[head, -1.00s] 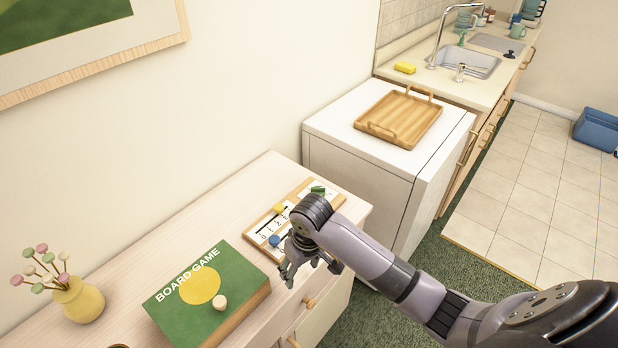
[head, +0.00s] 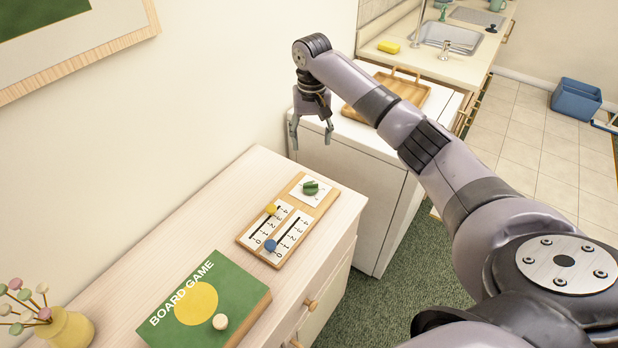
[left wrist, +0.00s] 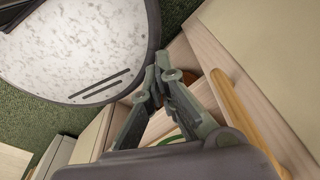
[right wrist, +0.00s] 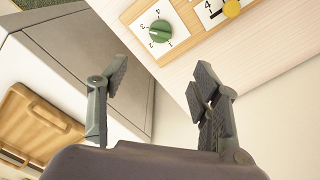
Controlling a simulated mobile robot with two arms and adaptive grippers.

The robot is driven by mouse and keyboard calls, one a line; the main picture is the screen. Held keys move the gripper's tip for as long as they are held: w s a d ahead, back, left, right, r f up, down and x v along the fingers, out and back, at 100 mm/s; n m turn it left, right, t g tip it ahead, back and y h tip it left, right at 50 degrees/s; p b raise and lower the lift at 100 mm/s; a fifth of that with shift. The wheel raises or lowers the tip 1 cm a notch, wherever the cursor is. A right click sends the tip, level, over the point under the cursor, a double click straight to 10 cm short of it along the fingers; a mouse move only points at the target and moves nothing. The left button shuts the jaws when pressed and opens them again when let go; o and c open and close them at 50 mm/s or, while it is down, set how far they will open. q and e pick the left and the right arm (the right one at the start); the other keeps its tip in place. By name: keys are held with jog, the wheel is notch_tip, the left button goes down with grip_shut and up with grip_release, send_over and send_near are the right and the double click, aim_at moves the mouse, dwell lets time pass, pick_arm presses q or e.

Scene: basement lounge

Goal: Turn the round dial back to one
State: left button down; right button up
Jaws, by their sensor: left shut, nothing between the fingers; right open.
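The round green dial (head: 310,188) sits on a white square plate at the far end of a wooden control board (head: 240,238) on the cabinet top. In the right wrist view the dial (right wrist: 160,31) has numbers printed around it, with a 3 and a 4 legible; where its pointer stands is too small to tell surely. My right gripper (head: 311,140) is open and empty, raised above and beyond the board, apart from the dial. My left gripper (left wrist: 166,70) shows only in the left wrist view, shut and empty, low beside the cabinet.
The board also carries a yellow slider (head: 271,209) and a blue slider (head: 270,245). A green board game box (head: 240,280) and a yellow vase (head: 70,328) stand nearer. Beyond is a white appliance (head: 360,170) with a wooden tray (head: 412,98). The air above the board is clear.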

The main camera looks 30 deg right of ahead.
jog(key=p, duration=0.1)
send_over(311, 183)
notch_tip(311, 183, down, 5)
notch_tip(311, 183, down, 10)
jog(key=shift+a+f+p, duration=0.1)
jog(key=shift+p, duration=0.3)
pick_arm(q)
jog(key=shift+a+r, duration=0.1)
jog(key=shift+r, duration=0.9)
pick_arm(e)
jog(key=shift+f, duration=0.65)
pick_arm(q)
jog(key=shift+s, duration=0.1)
pick_arm(e)
jog(key=shift+c, duration=0.2)
jog(key=c, duration=1.1)
pick_arm(q)
jog(key=shift+s, duration=0.1)
